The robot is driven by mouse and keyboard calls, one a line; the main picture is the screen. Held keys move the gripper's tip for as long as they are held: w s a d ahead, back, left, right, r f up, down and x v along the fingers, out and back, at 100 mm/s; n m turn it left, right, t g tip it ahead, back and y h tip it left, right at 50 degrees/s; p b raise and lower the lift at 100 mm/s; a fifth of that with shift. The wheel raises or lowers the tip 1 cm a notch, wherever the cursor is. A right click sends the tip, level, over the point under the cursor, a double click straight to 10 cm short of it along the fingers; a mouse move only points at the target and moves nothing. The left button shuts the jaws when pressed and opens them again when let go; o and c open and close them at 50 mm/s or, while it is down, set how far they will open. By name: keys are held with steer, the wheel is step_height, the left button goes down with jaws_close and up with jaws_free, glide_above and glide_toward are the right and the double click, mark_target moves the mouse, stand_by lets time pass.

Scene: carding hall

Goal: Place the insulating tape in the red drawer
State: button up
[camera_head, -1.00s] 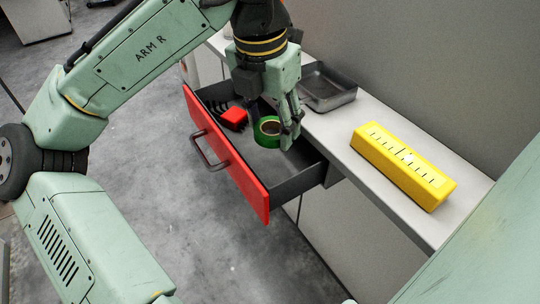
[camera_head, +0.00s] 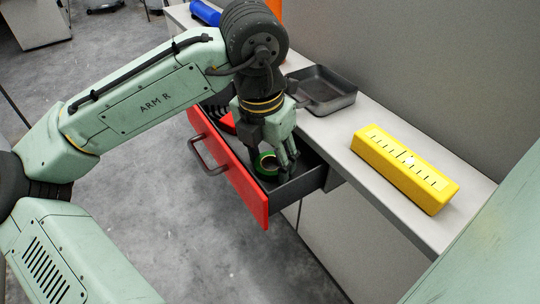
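The insulating tape (camera_head: 258,164) is a green roll inside the open red drawer, low between its walls. My gripper (camera_head: 280,165) reaches down into the drawer from above, with its fingers closed at the roll's right side. The roll has moved with the fingers, so it is held. I cannot tell whether it touches the drawer floor. The red drawer (camera_head: 230,172) is pulled out from under the counter, with a red front, a dark handle and grey inner walls. My wrist hides part of its inside.
A red block (camera_head: 228,123) and dark pronged items lie at the drawer's far end. On the counter (camera_head: 345,140) are a dark metal tray (camera_head: 343,101), a yellow block with markings (camera_head: 405,170) and a blue object (camera_head: 205,13). A grey wall stands behind the counter.

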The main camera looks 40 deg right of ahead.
mark_target(265, 169)
steer(key=o, duration=0.4)
steer(key=shift+r, duration=0.1)
steer(key=r, duration=0.4)
steer(key=a+r+p, duration=0.1)
steer(key=r, duration=0.7)
steer(key=shift+s+a+p, duration=0.3)
steer(key=shift+a, duration=0.05)
